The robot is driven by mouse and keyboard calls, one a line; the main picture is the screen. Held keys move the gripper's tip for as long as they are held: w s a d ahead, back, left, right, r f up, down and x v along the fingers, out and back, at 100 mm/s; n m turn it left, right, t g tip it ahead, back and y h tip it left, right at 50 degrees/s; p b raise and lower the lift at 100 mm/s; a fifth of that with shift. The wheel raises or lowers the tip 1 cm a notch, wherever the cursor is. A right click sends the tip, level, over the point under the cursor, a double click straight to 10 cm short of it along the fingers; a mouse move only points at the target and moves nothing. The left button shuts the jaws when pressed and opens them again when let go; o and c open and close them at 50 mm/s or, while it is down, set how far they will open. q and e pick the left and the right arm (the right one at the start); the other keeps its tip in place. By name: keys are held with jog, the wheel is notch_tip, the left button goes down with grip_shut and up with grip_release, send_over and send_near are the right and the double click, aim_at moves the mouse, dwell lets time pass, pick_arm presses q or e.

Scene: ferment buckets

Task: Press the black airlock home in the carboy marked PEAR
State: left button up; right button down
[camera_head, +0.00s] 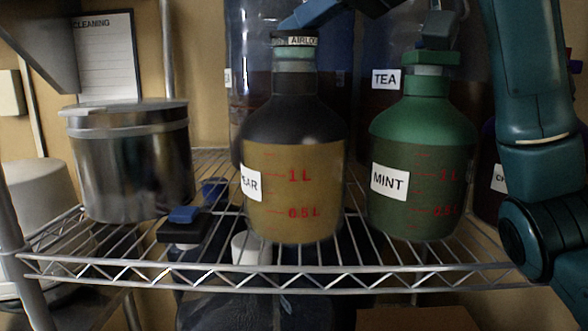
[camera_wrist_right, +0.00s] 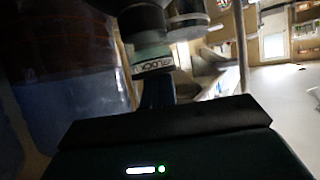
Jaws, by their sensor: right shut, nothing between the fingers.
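The PEAR carboy (camera_head: 293,190) stands upright on the wire shelf, dark at the shoulder, its label partly turned away to the left. The black airlock (camera_head: 280,41), with a white AIRLOCK label, sits upright at its mouth above a pale green band. The airlock also shows in the right wrist view (camera_wrist_right: 153,68). I cannot tell how deep it is seated. My right gripper (camera_head: 286,24) is shut and empty, its blue fingertips just above the airlock's top. In the wrist view its fingers (camera_wrist_right: 157,88) meet the airlock's labelled end; contact is uncertain. My left gripper is not in view.
The green MINT carboy (camera_head: 420,150) stands close on the right. Large dark vessels, one marked TEA (camera_head: 386,78), stand behind. A steel pot (camera_head: 130,165) is at left; a blue-and-black object (camera_head: 183,226) and a small white cup (camera_head: 250,247) are near the shelf's front edge.

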jog(key=w+r+p+v, duration=0.1)
jog(key=p+v, duration=0.1)
jog(key=v, duration=0.5)
jog(key=shift+s+d+r, duration=0.2)
jog(key=shift+d, duration=0.1)
dwell(0.4)
